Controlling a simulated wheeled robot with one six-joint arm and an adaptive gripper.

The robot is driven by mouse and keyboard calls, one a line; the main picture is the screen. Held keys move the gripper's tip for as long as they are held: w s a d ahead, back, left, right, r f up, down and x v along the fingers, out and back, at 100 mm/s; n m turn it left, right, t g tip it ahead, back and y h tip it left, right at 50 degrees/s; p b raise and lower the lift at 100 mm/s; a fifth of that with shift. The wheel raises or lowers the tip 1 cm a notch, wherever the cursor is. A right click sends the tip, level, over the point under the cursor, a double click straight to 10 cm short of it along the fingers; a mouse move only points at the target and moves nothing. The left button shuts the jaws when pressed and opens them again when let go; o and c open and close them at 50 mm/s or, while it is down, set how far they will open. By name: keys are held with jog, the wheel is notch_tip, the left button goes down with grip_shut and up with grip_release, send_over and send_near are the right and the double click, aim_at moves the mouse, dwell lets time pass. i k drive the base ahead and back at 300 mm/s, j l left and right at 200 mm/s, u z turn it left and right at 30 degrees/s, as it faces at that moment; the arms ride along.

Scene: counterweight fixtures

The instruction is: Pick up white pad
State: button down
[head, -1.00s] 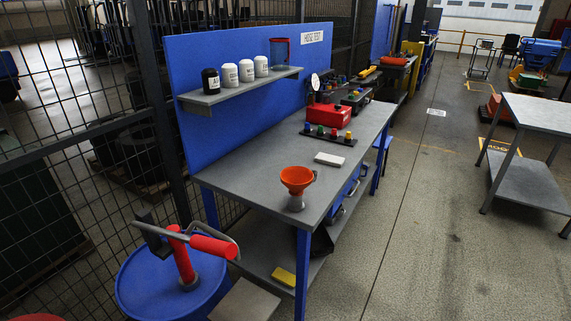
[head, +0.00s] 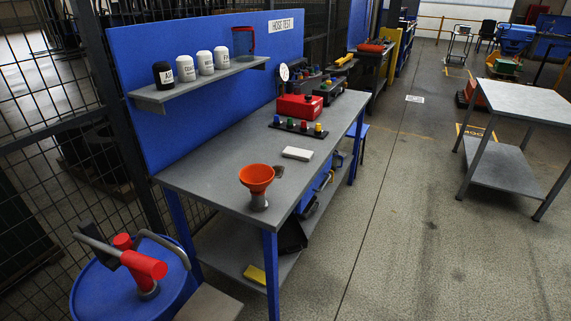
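The white pad (head: 297,153) is a small flat white block. It lies on the grey top of the workbench (head: 212,163), near its right edge, behind the orange funnel and in front of the strip of coloured knobs. Nothing covers it. My gripper is not in the head view.
An orange funnel (head: 257,183) stands near the bench's front corner. A black strip with coloured knobs (head: 298,129) and a red box (head: 299,107) lie behind the pad. A shelf (head: 200,84) holds bottles. A blue drum (head: 172,300) stands front left.

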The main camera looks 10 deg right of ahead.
aim_at(290, 152)
jog(key=i+l+u, duration=0.15)
jog(key=l, duration=0.3)
jog(key=i+l+u, duration=0.1)
jog(key=l, duration=0.35)
jog(key=i+l+u, duration=0.15)
jog(key=l, duration=0.35)
jog(key=i+l+u, duration=0.15)
jog(key=l, duration=0.35)
jog(key=i+l+u, duration=0.1)
jog(key=l, duration=0.4)
jog(key=i, duration=0.05)
